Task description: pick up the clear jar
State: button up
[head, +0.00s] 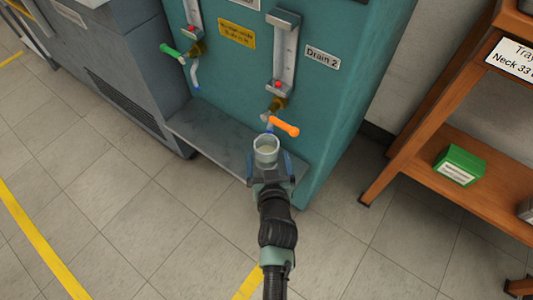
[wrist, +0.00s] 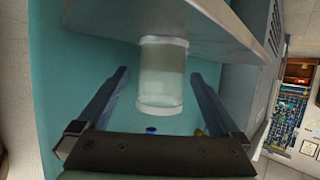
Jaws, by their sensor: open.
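The clear jar (head: 266,146) stands on the grey ledge (head: 215,140) of the teal bench, below the orange-handled valve (head: 285,127) by the "Drain 2" label. Something pale shows inside it. In the wrist view the picture is turned over, and the jar (wrist: 163,75) hangs from the ledge (wrist: 215,30) at the top. My gripper (head: 268,162) is open, with one finger on each side of the jar. In the wrist view the gripper (wrist: 160,80) shows gaps between both fingers and the jar.
A green-handled valve (head: 172,51) is on the bench to the left. A wooden shelf (head: 470,190) with a green box (head: 459,165) stands at the right. A grey cabinet (head: 115,70) is at the left. The tiled floor in front is clear.

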aim_at(266, 144)
jog(key=b+x, duration=0.1)
jog(key=x, duration=0.2)
jog(key=shift+w+a, duration=0.15)
jog(key=shift+r, duration=0.1)
jog(key=c, duration=1.5)
jog(key=shift+r+p, duration=0.45)
jog(key=shift+r, duration=0.05)
jog(key=s+d+p, duration=0.1)
jog(key=s+p, duration=0.1)
jog(key=s, duration=1.6)
jog(key=shift+d+r, duration=0.25)
jog(key=shift+w+a, duration=0.1)
